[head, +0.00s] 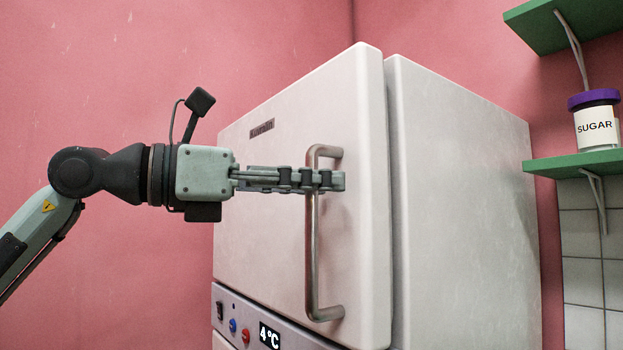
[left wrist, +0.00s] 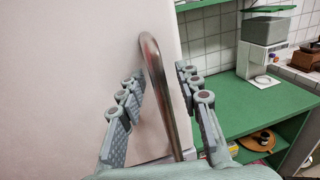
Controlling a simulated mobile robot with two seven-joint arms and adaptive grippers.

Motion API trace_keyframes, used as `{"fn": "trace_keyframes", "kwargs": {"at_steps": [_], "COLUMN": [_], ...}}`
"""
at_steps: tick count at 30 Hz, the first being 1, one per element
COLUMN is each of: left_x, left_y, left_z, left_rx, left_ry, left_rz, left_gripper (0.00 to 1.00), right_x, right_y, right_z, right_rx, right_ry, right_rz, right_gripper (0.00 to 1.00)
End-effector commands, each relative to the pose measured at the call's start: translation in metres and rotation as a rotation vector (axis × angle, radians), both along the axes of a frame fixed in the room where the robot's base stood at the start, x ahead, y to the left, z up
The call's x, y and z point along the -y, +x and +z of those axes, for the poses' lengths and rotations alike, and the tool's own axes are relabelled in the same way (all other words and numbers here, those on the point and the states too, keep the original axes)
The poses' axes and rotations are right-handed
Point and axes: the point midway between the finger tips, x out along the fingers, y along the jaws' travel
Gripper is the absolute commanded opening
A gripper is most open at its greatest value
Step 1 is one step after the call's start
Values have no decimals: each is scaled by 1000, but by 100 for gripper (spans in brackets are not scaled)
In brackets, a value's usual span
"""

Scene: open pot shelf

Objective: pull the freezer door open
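The white freezer door (head: 270,220) fills the middle of the head view. Only a narrow dark seam shows between it and the cabinet (head: 460,200), so it looks shut. A vertical metal handle (head: 312,240) is on the door's right side. My left gripper (head: 335,181) reaches across the upper part of the handle from the left. In the left wrist view, the handle (left wrist: 168,100) stands between the two fingers of the gripper (left wrist: 160,76). Gaps show on both sides, so the fingers are open around it. My right gripper is not in view.
A control panel (head: 245,318) reading 4°C sits below the door. Green shelves (head: 575,163) with a sugar jar (head: 595,122) are at the right. The left wrist view shows a green counter (left wrist: 260,112) with a grey-white appliance (left wrist: 262,50) beyond the door.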

Motion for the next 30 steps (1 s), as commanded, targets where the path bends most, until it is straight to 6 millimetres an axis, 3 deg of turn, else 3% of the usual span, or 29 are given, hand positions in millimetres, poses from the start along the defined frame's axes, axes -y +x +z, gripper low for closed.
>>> {"fn": "trace_keyframes", "kwargs": {"at_steps": [5,13,30], "left_x": [0,0,-5], "left_y": [0,0,-3], "left_z": [0,0,-1], "left_rx": [-1,-1,-3], "left_ry": [0,0,-1], "left_rz": [0,-1,-10], "left_gripper": [33,0,0], "right_x": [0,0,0], "right_y": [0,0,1], "right_z": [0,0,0], "right_rx": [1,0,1], "right_ry": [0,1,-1], "right_rz": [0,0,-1], "right_gripper": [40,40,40]}}
